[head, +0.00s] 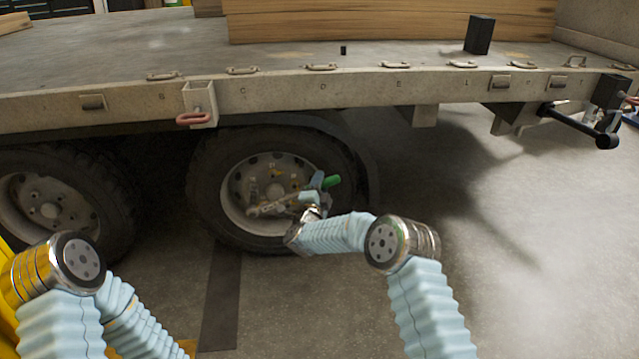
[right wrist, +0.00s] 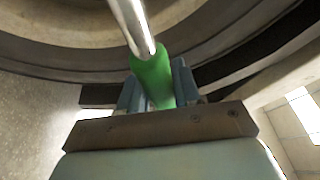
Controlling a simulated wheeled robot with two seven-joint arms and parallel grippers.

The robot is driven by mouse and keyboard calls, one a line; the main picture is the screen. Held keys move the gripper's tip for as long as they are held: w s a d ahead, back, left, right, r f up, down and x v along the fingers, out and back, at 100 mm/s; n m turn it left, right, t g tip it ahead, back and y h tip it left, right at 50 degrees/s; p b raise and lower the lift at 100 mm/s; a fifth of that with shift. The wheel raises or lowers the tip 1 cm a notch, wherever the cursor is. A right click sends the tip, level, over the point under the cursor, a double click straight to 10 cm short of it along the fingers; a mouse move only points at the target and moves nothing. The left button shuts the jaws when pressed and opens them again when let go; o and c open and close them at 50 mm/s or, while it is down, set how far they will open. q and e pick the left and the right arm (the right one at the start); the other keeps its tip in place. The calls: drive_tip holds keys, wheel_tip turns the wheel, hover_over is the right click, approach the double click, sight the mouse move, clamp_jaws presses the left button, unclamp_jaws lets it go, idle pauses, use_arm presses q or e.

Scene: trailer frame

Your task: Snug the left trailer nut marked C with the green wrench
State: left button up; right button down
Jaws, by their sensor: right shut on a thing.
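The trailer wheel (head: 238,190) stands under the flatbed, with several nuts around its hub (head: 276,190). My right gripper (head: 316,190) is in front of the wheel's right side, shut on the green handle of the wrench (head: 332,181). In the right wrist view the green handle (right wrist: 152,78) sits between the two pale blue fingers, and the wrench's metal shaft (right wrist: 132,22) runs up toward the wheel. In the head view a metal shaft reaches left across the lower hub. I cannot tell whether the wrench head is on a nut. My left gripper is out of view.
A second wheel (head: 50,205) stands to the left. The trailer bed edge (head: 330,88) runs above the wheels, with a hanging bracket (head: 199,105) at left. Lumber (head: 390,20) and a black block (head: 479,34) lie on the bed. The floor at right is clear.

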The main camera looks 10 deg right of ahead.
idle(0.3)
drive_tip(key=shift+d+f+m+g, duration=0.2)
drive_tip(key=shift+f+m, duration=0.25)
drive_tip(key=shift+f, duration=0.35)
drive_tip(key=shift+d+f+m+g, duration=0.1)
drive_tip(key=shift+d+f+m, duration=0.15)
drive_tip(key=shift+f+m, duration=0.4)
drive_tip(key=shift+f, duration=0.15)
drive_tip(key=shift+d+f+m+g, duration=0.2)
drive_tip(key=shift+f+m, duration=0.15)
drive_tip(key=shift+f, duration=0.5)
drive_tip(key=shift+d+f+m+g, duration=0.1)
drive_tip(key=shift+f+m+g, duration=0.2)
drive_tip(key=shift+f, duration=0.5)
